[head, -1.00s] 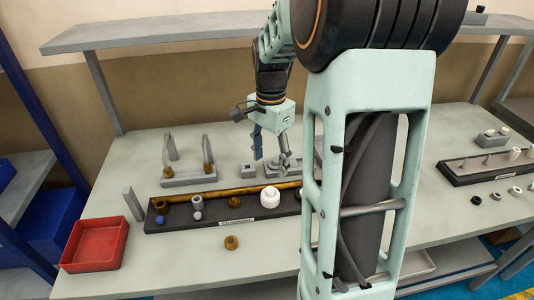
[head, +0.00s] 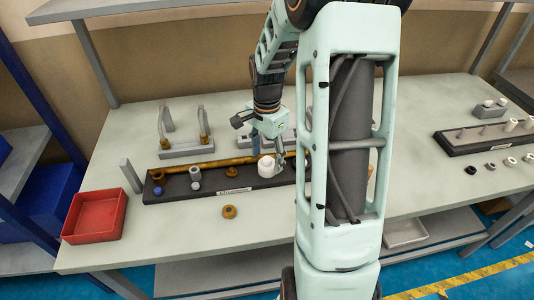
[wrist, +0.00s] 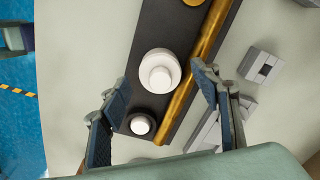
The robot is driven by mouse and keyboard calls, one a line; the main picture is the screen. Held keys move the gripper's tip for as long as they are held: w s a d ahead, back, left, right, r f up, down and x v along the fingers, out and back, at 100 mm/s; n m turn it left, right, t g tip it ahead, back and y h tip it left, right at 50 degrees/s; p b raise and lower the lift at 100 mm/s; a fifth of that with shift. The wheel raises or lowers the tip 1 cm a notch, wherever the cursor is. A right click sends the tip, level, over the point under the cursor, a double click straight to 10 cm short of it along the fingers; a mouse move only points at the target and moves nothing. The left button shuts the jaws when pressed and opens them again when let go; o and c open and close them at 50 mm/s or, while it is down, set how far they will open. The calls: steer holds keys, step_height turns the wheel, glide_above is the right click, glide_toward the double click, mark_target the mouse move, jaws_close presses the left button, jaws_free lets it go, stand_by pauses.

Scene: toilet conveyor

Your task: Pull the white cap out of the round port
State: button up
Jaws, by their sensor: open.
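A white stepped round piece (head: 266,167) stands upright on the dark tray (head: 215,195). In the wrist view its wide white base (wrist: 147,60) carries a narrower white cap-like top (wrist: 161,78). A smaller white round piece (wrist: 141,124) sits inside a dark ring nearer the tray's end. I cannot tell for sure which is the port's cap; the stepped piece fits best. My gripper (head: 267,158) is open and empty just above the stepped piece. In the wrist view its fingers (wrist: 160,77) flank that piece on both sides, with gaps showing.
A brass bar (wrist: 205,45) runs along the tray's back edge, close to one finger. Grey blocks (wrist: 261,66) and a grey bracket (head: 187,148) stand behind. A red bin (head: 95,216) is at the left. A brass ring (head: 229,211) lies in front of the tray.

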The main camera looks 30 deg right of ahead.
mark_target(267, 159)
steer(key=shift+c, duration=0.4)
jaws_close()
steer(key=shift+r+p, duration=0.55)
steer(key=shift+r, duration=0.25)
stand_by(0.9)
steer(key=shift+r+p, duration=0.95)
steer(key=shift+r, duration=0.5)
